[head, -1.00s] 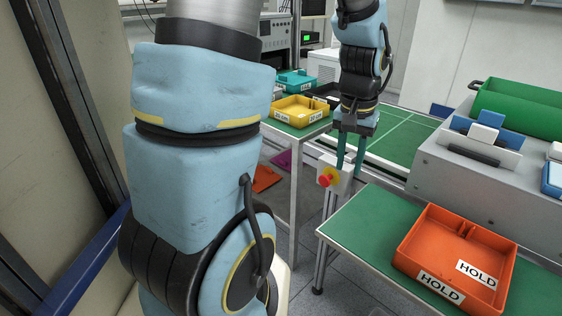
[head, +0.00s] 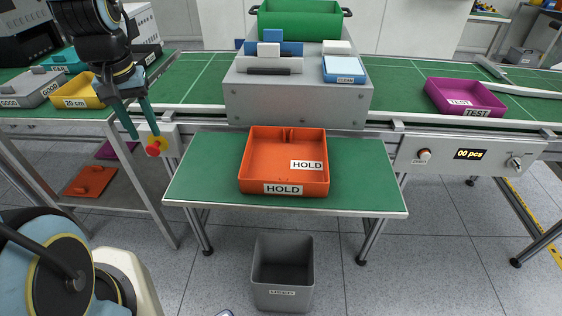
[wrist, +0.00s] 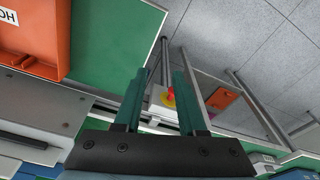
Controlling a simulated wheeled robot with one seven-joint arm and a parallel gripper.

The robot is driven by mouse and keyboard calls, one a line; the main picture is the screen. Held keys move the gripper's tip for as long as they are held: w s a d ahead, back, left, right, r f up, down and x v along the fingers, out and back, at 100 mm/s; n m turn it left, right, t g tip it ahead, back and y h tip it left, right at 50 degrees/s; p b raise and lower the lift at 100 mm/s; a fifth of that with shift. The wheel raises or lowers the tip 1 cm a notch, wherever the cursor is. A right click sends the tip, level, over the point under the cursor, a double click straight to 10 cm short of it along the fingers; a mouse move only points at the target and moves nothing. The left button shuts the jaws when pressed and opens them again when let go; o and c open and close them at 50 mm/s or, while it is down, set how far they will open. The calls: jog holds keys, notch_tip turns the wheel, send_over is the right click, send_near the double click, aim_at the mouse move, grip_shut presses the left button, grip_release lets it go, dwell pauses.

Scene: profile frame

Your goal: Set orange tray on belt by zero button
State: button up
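An orange tray (head: 265,155) with two HOLD labels rests on the green-topped side table (head: 360,175). It also shows at the upper left of the wrist view (wrist: 38,35). My gripper (head: 140,134) is open and empty, left of this table, near a red stop button. In the wrist view its two fingers (wrist: 159,75) are apart with nothing held between them. The green belt (head: 400,95) runs behind the table. A round button (head: 424,155) sits on the belt's front panel, left of a "00 pcs" display; its small label is unreadable.
A grey machine (head: 295,100) stands behind the tray. A purple TEST tray (head: 460,93) is on the belt at right. The red stop button (head: 153,149) is close to my fingers. Another orange tray (head: 90,180) lies low at left. A grey bin (head: 283,265) stands on the floor.

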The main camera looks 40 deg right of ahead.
jog(key=s+d+f+m, duration=0.1)
jog(key=s+d+m, duration=0.1)
jog(key=d, duration=0.9)
jog(key=m, duration=0.2)
send_over(246, 149)
notch_tip(246, 149, down, 6)
jog(key=shift+s+a+r, duration=0.15)
jog(key=shift+r, duration=0.05)
jog(key=shift+f+p, duration=1.1)
jog(key=shift+f, duration=1.85)
jog(key=shift+c, duration=0.3)
grip_shut()
